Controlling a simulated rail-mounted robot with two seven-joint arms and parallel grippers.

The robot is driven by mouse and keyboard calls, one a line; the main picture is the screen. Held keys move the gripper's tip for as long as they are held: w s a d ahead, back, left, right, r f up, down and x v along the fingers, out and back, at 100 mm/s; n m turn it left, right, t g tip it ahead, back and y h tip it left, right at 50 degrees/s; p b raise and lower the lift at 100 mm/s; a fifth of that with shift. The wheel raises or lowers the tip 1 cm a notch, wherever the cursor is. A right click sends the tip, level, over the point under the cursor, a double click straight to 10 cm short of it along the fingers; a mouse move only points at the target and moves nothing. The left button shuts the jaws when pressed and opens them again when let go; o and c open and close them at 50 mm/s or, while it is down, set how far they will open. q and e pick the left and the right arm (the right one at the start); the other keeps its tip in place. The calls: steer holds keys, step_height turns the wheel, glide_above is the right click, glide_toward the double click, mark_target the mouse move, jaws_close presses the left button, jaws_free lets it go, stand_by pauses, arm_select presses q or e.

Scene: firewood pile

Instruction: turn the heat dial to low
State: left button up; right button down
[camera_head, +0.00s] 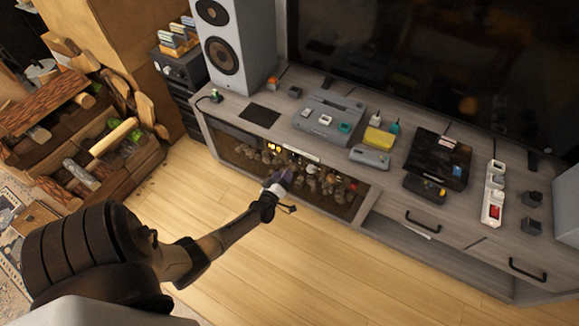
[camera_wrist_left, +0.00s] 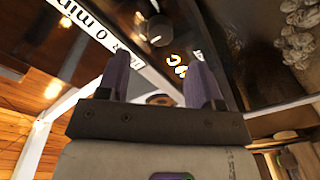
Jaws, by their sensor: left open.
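My left gripper (camera_head: 284,178) is in front of the electric fireplace (camera_head: 245,153) set into the low TV cabinet. In the left wrist view its two purple fingers (camera_wrist_left: 160,72) stand apart with nothing gripped between them. A dark round knob (camera_wrist_left: 160,28), which looks like the heat dial, sits on the dark panel beyond the fingertips, apart from them. Its pointer setting cannot be read. In the head view the orange display (camera_head: 273,148) shows, but the dial cannot be made out. My right gripper is not in view.
The grey cabinet top (camera_head: 300,88) holds a game console (camera_head: 328,117), a yellow box (camera_head: 378,139), a black device (camera_head: 438,158) and a power strip (camera_head: 493,195). A speaker (camera_head: 232,45) stands at its left. Firewood (camera_head: 85,140) is stacked at left. The wooden floor (camera_head: 290,265) in front is clear.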

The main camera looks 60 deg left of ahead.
mark_target(290, 162)
arm_select(q)
steer(key=b+x, duration=0.2)
steer(key=x, duration=0.3)
steer(key=shift+w+a+f, duration=0.1)
steer(key=shift+w+a, duration=0.05)
steer(key=shift+w, duration=0.1)
steer(key=shift+w+a, duration=0.25)
steer(key=shift+w, duration=0.05)
steer(key=c, duration=0.9)
